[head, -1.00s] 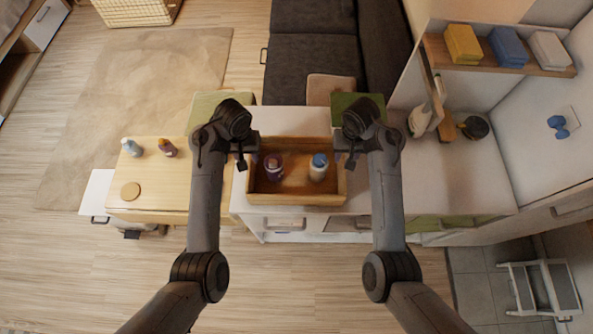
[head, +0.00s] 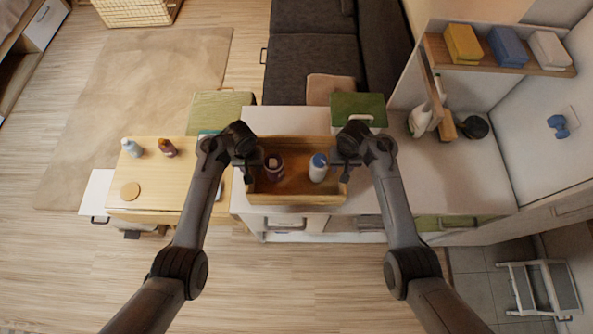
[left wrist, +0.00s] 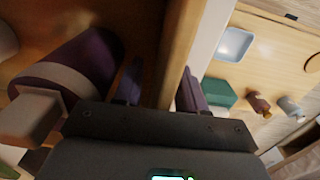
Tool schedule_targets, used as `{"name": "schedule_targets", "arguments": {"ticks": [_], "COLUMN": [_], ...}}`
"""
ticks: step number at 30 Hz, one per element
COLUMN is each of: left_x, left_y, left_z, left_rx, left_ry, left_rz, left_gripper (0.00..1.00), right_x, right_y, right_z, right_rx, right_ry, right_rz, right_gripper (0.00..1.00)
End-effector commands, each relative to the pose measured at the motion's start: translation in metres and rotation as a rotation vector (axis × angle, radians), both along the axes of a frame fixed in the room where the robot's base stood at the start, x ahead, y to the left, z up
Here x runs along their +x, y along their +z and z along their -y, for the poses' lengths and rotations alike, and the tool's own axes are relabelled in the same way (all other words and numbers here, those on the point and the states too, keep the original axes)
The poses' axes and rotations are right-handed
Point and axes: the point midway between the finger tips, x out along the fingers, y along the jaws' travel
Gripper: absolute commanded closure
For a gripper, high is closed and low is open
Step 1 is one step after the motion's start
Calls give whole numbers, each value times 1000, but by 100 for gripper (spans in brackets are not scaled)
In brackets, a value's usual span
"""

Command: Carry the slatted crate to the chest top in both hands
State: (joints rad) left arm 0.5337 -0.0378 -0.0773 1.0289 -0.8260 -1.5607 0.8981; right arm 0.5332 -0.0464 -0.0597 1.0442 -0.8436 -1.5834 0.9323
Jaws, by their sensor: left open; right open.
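The wooden crate (head: 295,199) is over the white chest top (head: 285,119) in the middle of the head view. A dark purple bottle (head: 273,172) and a white bottle with a blue cap (head: 317,174) stand inside it. My left gripper (head: 250,173) is at the crate's left wall, open. In the left wrist view its fingers (left wrist: 159,88) straddle the wall (left wrist: 179,45), one inside near the purple bottle (left wrist: 82,62), one outside. My right gripper (head: 345,172) is at the right wall, open; its fingertips are partly hidden.
A wooden table (head: 160,190) with two small bottles and a round coaster stands at left. A spray bottle (head: 420,121) and a dark bowl (head: 474,127) are on the counter at right, below a shelf (head: 500,62). A dark sofa (head: 312,65) is behind.

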Motion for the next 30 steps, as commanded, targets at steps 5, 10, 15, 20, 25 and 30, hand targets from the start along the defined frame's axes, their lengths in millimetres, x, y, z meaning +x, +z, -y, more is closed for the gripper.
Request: {"name": "schedule_targets", "arguments": {"ticks": [5, 10, 15, 20, 25, 30], "left_x": [0, 0, 0, 0, 1, 1], "left_y": [0, 0, 0, 0, 2, 6], "left_z": [0, 0, 0, 0, 0, 0], "left_rx": [0, 0, 0, 0, 0, 0], "left_ry": [0, 0, 0, 0, 0, 0], "left_rz": [0, 0, 0, 0, 1, 1], "left_gripper": [76, 100, 100, 100, 100, 100], "right_x": [0, 0, 0, 0, 1, 1], "right_y": [0, 0, 0, 0, 2, 6], "right_z": [0, 0, 0, 0, 0, 0], "right_rx": [0, 0, 0, 0, 0, 0], "right_ry": [0, 0, 0, 0, 0, 0], "right_rz": [0, 0, 0, 0, 2, 2], "right_gripper": [76, 100, 100, 100, 100, 100]}}
